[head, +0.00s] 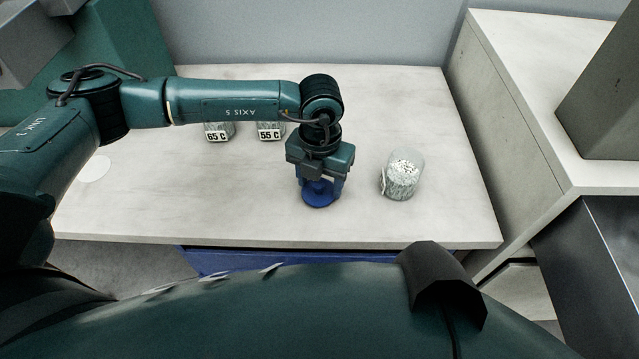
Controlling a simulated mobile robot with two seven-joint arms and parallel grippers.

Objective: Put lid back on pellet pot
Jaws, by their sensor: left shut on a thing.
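The pellet pot (402,178) is a clear pot on the right part of the table. Its top is open and speckled white pellets show inside. The blue lid (320,196) is under my left gripper (319,190), to the left of the pot. My left gripper points down and is shut on the lid. I cannot tell whether the lid touches the table or is held just above it. My right gripper is not in view.
Two pots labelled 65 C (218,133) and 55 C (269,131) stand at the back, partly behind my left arm. A white disc (95,169) lies at the left. The pale table (250,215) is clear around the lid and pot. A higher counter (520,90) borders the right.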

